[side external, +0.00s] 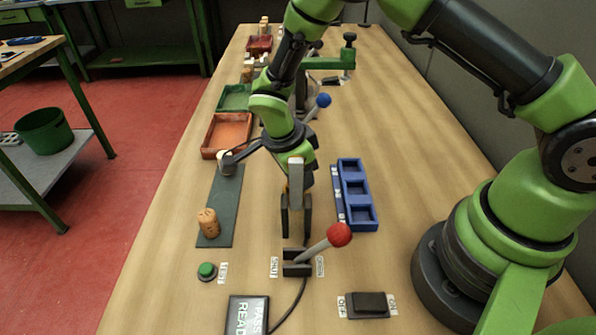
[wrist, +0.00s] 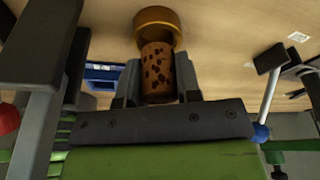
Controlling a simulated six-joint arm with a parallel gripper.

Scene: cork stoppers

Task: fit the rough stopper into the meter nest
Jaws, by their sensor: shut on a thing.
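My gripper (side external: 296,236) points down over the table, just behind the red-knobbed lever. In the wrist view its two dark fingers are shut on the rough stopper (wrist: 158,76), a brown cork with many dark pits. A round brass-coloured cup or ring (wrist: 158,22) lies beyond the stopper's far end, in line with it. It looks like the meter nest, and I cannot tell whether the stopper touches or enters it. In the side view the fingers mostly hide the stopper, and I cannot make out the cup there.
The red-knobbed lever (side external: 338,235) stands close in front. A blue three-pocket tray (side external: 373,222) is right of my gripper. A cork (side external: 207,222) stands on a dark green strip (side external: 229,190) at left. A green button (side external: 207,270), display (side external: 247,314) and black switch (side external: 368,303) are nearer.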

